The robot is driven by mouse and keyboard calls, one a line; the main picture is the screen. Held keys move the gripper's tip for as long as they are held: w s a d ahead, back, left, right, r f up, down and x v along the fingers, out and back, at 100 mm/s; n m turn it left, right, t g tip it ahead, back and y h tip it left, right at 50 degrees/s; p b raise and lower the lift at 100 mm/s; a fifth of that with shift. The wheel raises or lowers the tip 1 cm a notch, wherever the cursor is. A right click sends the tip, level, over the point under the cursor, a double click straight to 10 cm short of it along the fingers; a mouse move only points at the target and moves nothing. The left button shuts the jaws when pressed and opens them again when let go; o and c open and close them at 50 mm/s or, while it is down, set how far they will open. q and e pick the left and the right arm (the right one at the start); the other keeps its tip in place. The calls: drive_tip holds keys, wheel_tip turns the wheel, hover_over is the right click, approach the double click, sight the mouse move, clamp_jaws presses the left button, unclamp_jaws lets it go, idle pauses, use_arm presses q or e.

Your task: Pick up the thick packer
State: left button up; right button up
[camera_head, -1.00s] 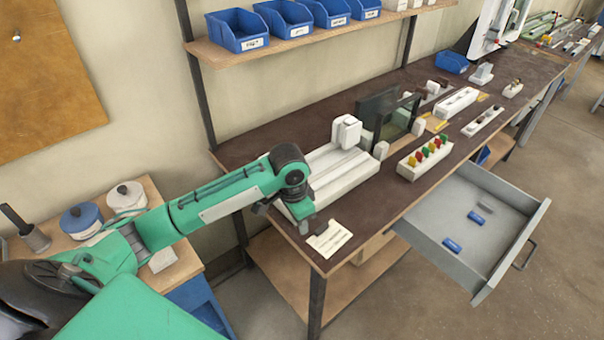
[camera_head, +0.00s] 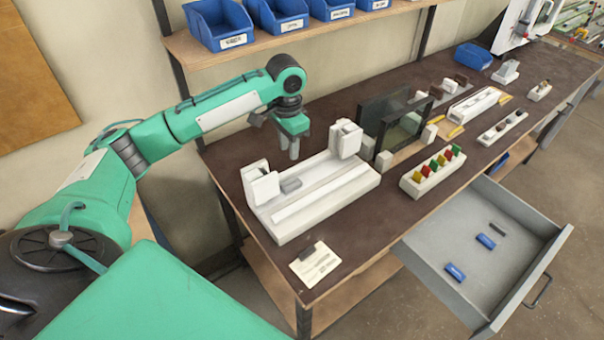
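My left gripper (camera_head: 289,149) points down above the rear left of the white clamp fixture (camera_head: 330,203). Its two grey fingers show apart with nothing visible between them. A small grey block (camera_head: 290,185) lies on the fixture beside its left upright jaw, below and apart from the gripper. A small dark piece (camera_head: 307,251) lies on the white printed card (camera_head: 316,265) at the bench's front left. The open drawer (camera_head: 440,238) holds two blue pieces (camera_head: 486,241) and a dark grey bar (camera_head: 498,229). I cannot tell which piece is the thick packer. My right gripper is out of view.
A dark transparent guard (camera_head: 385,120) stands right of the fixture. A white rack (camera_head: 432,178) with coloured pieces stands near the front edge. Blue bins (camera_head: 219,25) sit on the shelf above. Dark bench top is clear between the card and the drawer side.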

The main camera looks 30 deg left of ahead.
use_arm(q)
drive_tip(key=p, duration=0.1)
hover_over(290, 184)
wheel_tip(290, 184, down, 8)
drive_tip(key=shift+s+r, duration=0.1)
drive_tip(key=shift+r, duration=0.15)
drive_tip(key=shift+f, duration=0.3)
drive_tip(key=shift+f+p, duration=0.6)
drive_tip(key=shift+p, duration=0.05)
wheel_tip(290, 184, down, 4)
drive_tip(key=shift+r+p, duration=0.2)
drive_tip(key=shift+p, duration=0.4)
drive_tip(key=shift+f, duration=0.25)
drive_tip(key=c, duration=0.6)
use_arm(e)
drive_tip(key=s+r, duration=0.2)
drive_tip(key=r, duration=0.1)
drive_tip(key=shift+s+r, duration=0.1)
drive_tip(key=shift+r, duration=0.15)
